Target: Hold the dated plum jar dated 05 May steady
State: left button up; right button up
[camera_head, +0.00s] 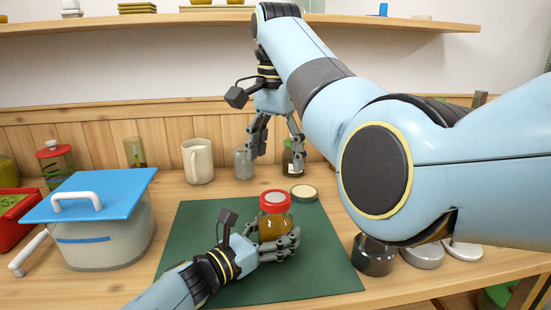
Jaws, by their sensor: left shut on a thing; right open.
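A jar (274,224) with amber-brown contents and a red lid with a pale top stands upright on the green mat. No date or label can be read on it, so I cannot confirm it is the plum jar dated 05 May. My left gripper (278,246) is shut on this jar low on its body, its fingers reaching around the front and right side. My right gripper (277,146) is open and empty, pointing down behind and above the jar, apart from it.
A blue-lidded container (103,235) is left. My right arm covers much of the right side.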

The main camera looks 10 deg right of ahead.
aim_at(276, 196)
jog(key=shift+s+a+f, duration=0.1)
jog(key=shift+s+a, duration=0.05)
jog(key=shift+f, duration=3.85)
jog(key=shift+c, duration=0.3)
